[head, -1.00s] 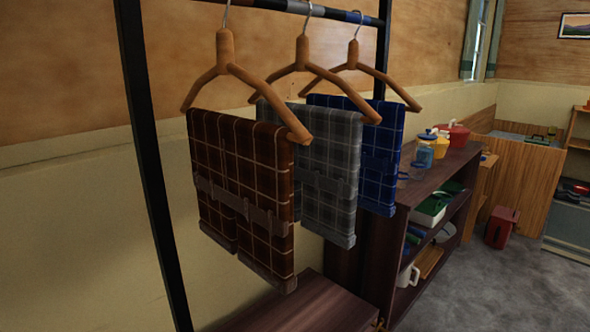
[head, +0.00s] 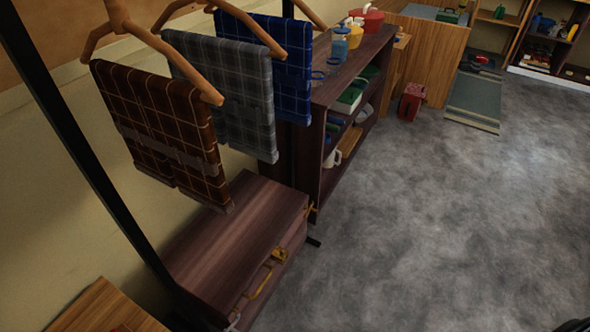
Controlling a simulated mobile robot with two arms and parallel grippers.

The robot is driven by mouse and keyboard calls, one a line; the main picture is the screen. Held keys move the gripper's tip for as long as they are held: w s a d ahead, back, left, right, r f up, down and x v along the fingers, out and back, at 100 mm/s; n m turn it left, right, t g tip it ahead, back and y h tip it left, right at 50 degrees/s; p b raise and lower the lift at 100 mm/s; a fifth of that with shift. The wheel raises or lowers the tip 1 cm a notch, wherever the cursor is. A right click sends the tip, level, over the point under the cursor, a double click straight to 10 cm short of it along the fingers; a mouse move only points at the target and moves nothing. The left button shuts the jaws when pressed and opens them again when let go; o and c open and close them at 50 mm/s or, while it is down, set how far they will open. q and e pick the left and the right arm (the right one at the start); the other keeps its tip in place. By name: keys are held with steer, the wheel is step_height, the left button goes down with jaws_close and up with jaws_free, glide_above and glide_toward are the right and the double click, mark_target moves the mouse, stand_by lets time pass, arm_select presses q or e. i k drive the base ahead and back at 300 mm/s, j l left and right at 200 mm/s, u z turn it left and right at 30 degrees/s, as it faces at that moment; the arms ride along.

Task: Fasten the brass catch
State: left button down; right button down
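Another small brass piece (head: 311,210) shows at the chest's far right corner. Neither of my grippers can be made out.
A red box (head: 411,102) is on the floor. The grey floor (head: 430,230) to the right is clear.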

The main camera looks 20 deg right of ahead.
mark_target(311, 208)
steer(key=i+l+z, duration=0.15)
steer(key=z, duration=1.3)
steer(key=i, duration=2.8)
steer(key=i+l+u, duration=0.15)
steer(key=i, duration=0.55)
steer(key=i+l, duration=0.1)
steer(key=i, duration=0.6)
steer(key=i+u, duration=0.2)
steer(key=u, duration=2.2)
